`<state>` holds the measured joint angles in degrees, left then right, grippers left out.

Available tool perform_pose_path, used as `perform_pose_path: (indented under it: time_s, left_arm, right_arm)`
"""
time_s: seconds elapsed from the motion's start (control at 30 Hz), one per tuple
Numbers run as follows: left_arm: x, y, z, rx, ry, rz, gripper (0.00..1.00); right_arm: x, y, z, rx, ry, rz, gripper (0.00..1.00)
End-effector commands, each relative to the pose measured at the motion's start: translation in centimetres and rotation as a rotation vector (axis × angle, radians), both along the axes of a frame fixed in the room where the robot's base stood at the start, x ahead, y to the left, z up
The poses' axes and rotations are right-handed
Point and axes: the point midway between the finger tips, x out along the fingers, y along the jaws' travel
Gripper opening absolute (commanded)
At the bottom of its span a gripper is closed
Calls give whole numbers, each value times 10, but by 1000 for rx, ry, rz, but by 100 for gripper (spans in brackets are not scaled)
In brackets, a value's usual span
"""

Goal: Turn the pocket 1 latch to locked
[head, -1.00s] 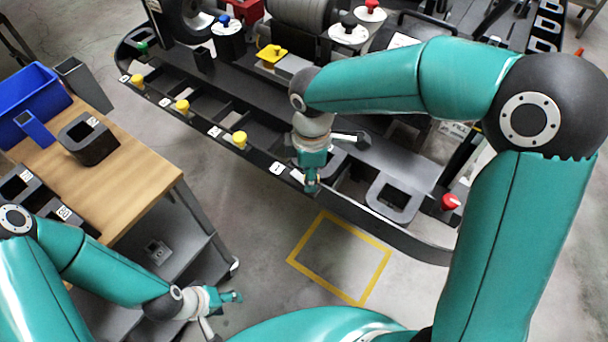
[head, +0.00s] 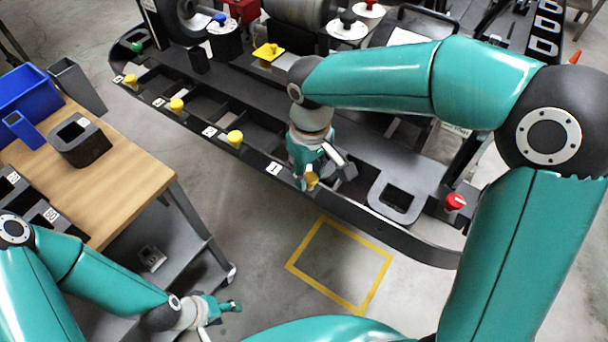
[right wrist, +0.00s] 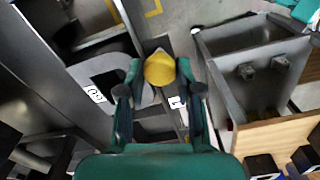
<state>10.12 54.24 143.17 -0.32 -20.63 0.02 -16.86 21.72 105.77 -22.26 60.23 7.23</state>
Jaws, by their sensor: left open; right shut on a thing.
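The pocket 1 latch has a yellow knob (head: 312,180) on the kart's front rail, right of the label "1" (head: 273,168). In the right wrist view the yellow knob (right wrist: 160,68) sits between my two fingers. My right gripper (head: 307,178) is shut on this knob from above. Its fingers and the arm hide part of the latch and the pocket behind it. I cannot read the latch's angle clearly. My left gripper (head: 232,306) is open and empty, low over the floor near the wooden table, away from the kart.
Several other yellow knobs, such as this one (head: 235,137), stand along the rail to the left. A red knob (head: 455,201) is at its right end. The wooden table (head: 135,185) holds a blue bin (head: 25,85) and dark holders. Floor inside the yellow outline (head: 340,265) is clear.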

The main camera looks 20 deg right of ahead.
Motion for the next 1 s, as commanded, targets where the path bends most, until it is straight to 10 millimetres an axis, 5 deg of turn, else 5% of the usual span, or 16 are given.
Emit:
perform_pose_path:
  time_s: [0.5, 1.0]
  left_arm:
    - [0, 0, -13, 0, 0, 0, 53]
    - [0, 0, -16, 0, 0, 0, 53]
  right_arm:
    - [-3, -1, -3, -6, 12, -413, 0]
    - [-4, 0, -3, -7, 15, -523, 0]
